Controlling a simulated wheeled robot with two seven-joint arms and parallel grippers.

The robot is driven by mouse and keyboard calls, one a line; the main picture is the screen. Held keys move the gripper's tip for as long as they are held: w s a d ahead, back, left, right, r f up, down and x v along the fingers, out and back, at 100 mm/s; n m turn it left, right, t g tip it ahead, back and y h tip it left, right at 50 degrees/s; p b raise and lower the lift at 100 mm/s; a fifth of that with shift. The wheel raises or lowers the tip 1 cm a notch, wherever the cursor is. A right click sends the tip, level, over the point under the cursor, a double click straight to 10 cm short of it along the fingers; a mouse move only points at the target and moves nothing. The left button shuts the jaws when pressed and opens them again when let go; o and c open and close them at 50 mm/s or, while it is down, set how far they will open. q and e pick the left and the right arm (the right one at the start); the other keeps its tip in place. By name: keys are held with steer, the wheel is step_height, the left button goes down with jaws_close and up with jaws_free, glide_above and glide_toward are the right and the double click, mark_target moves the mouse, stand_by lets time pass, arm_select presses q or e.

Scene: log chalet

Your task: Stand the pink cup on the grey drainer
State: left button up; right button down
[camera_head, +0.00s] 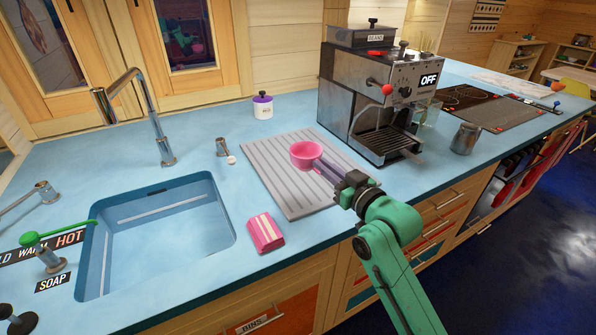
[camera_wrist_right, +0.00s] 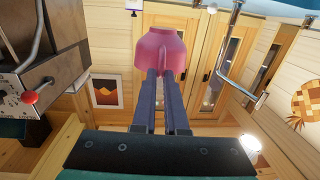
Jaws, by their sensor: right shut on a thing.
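The pink cup (camera_head: 306,153) is upright, its open mouth facing up, over the far middle part of the grey drainer (camera_head: 285,186). My right gripper (camera_head: 324,168) is shut on the cup's near side. In the right wrist view, which is turned upside down, the dark fingers (camera_wrist_right: 166,80) grip the cup (camera_wrist_right: 160,48) at a ridge like a handle. Whether the cup's base touches the drainer or hangs just above it, I cannot tell; the base is hidden in the head view. My left gripper is not in view.
A coffee machine (camera_head: 362,85) stands close behind and right of the drainer. A purple-lidded jar (camera_head: 263,106) stands at the back. The drainer's ribbed surface is otherwise bare.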

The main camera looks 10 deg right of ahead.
steer(key=w+d+r+m+h+b, duration=0.1)
steer(key=w+d+r+b, duration=0.1)
steer(key=w+d+r, duration=0.45)
steer(key=shift+t, duration=0.3)
steer(key=f, duration=0.5)
steer(key=s+f+p, duration=0.1)
steer(key=f, duration=0.9)
steer(key=shift+s+a+f, duration=0.2)
steer(key=shift+s+f, duration=0.2)
steer(key=shift+f, duration=0.25)
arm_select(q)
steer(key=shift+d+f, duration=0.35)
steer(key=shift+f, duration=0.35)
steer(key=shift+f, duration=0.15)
arm_select(e)
steer(key=shift+f, duration=0.1)
steer(key=c, duration=0.9)
jaws_free()
steer(key=shift+c, duration=0.2)
